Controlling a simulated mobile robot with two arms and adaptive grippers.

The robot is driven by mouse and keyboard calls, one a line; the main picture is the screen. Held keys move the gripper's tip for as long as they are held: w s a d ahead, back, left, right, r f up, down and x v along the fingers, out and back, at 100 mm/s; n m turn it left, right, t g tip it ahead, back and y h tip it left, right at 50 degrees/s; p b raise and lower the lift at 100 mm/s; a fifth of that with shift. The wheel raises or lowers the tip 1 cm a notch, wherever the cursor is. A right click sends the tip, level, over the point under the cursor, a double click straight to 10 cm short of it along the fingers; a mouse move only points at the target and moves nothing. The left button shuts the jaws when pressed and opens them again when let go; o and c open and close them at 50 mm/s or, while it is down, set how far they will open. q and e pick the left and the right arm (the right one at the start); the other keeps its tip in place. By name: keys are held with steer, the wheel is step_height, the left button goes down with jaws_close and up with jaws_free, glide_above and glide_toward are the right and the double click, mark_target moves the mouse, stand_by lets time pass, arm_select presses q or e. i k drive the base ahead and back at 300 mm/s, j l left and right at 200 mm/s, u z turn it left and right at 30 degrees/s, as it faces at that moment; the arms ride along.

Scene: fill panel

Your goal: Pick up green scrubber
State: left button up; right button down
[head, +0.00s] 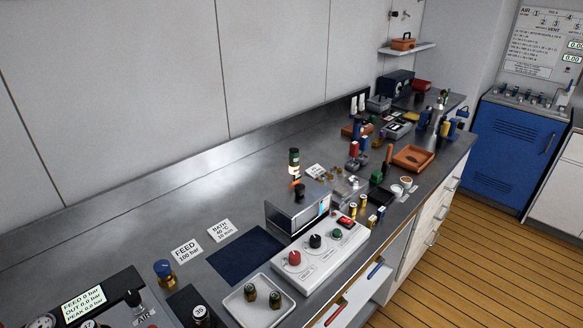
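I cannot tell for certain which thing is the green scrubber. Two small dark green and gold cylinders, a left one (250,292) and a right one (275,299), stand in the white tray (235,305) at the front. A small green item (376,177) lies farther along the counter, partly hidden by things around it. Neither of my grippers is in view.
A control box with knobs (305,262) and a grey box with a screen (290,213) stand mid-counter. A dark blue mat (240,257) lies bare to the left. An orange-brown tray (413,158) stands farther back among clutter. The left rear counter (130,215) is clear.

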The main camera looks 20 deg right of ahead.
mark_target(377, 177)
steer(key=z, duration=1.3)
steer(key=u, duration=0.65)
steer(key=i+l+u, duration=0.1)
steer(key=l+u, duration=0.95)
steer(key=i+l, duration=0.05)
steer(key=l, duration=0.05)
